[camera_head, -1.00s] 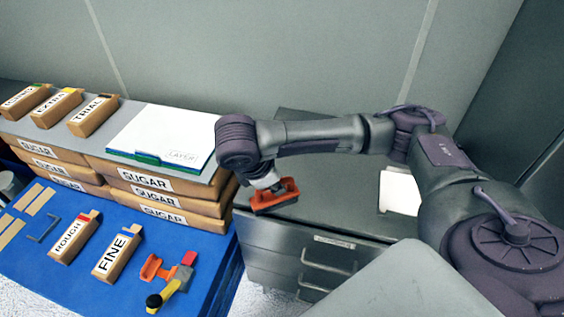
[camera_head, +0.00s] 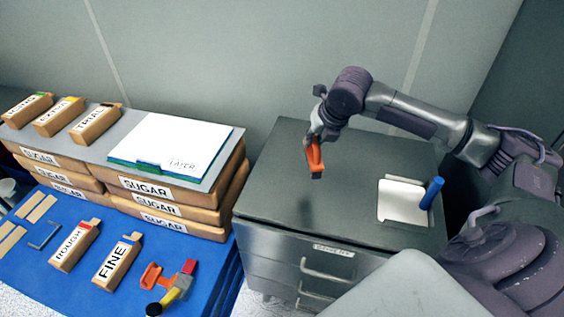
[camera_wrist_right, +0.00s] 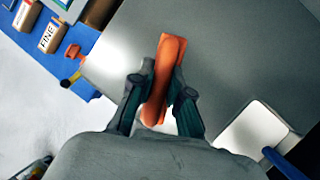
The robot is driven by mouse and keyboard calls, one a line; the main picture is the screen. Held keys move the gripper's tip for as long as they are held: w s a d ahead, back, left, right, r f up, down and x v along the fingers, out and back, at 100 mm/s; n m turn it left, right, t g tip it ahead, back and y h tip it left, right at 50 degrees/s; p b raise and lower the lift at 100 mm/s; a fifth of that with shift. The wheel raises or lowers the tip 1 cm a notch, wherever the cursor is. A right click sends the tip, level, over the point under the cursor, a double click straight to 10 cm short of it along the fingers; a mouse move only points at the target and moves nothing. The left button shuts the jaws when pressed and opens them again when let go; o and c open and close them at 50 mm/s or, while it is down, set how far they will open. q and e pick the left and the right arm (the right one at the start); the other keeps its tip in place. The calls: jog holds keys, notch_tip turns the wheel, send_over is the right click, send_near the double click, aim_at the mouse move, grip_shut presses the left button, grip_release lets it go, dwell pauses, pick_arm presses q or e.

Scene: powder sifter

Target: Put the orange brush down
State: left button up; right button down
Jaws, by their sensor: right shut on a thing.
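The orange brush (camera_head: 315,157) is in my right gripper (camera_head: 316,135), above the dark grey cabinet top (camera_head: 270,190). A dark shadow lies below it on the cabinet, so it appears to be held clear of the surface. In the right wrist view the orange brush (camera_wrist_right: 163,80) sits between the two fingers of my right gripper (camera_wrist_right: 157,97), which are shut on it. My left gripper is not in view.
A white tray (camera_head: 403,200) with a blue cylinder (camera_head: 432,193) sits at the cabinet's right front. The blue table (camera_head: 75,285) at left holds boxes, sugar packs and an orange and yellow tool (camera_head: 172,288). The cabinet's left and middle are clear.

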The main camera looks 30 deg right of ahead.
jog(key=w+a+f+p, duration=0.1)
jog(key=w+f, duration=0.2)
jog(key=w+a+f+p, duration=0.1)
jog(key=w+f, duration=0.2)
jog(key=f, duration=0.1)
jog(key=w+a+f+p, duration=0.1)
jog(key=w+f+p, duration=0.1)
jog(key=w+f, duration=0.1)
jog(key=shift+w+f, duration=0.15)
jog(key=shift+w, duration=0.35)
jog(key=c, duration=1.1)
grip_release()
jog(key=b+v, duration=0.2)
jog(key=v, duration=1)
jog(key=shift+a, duration=0.1)
